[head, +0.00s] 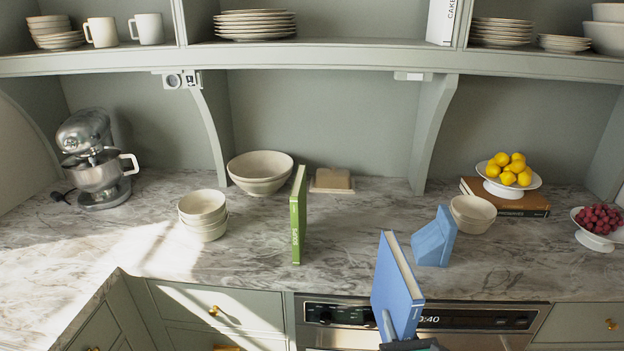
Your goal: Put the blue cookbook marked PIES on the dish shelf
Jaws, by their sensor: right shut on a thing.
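The blue cookbook (394,290) is upright and slightly tilted at the lower middle, its pale page edge facing up. No title on it is readable from here. My right gripper (402,334) is shut on its lower end, at the counter's front edge above the oven front. The book appears raised clear of the counter. The dish shelf (330,59) runs across the top, with stacked plates (255,24), white mugs (146,29) and a white book marked CAKE (442,22) on it. My left gripper is not in view.
A green book (298,215) stands upright on the counter. A blue wedge-shaped object (434,238) is just right of the held book. Bowls (203,214), a mixer (95,160), a lemon stand (508,186) and a grape dish (594,240) occupy the counter. The shelf is bare between plates and white book.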

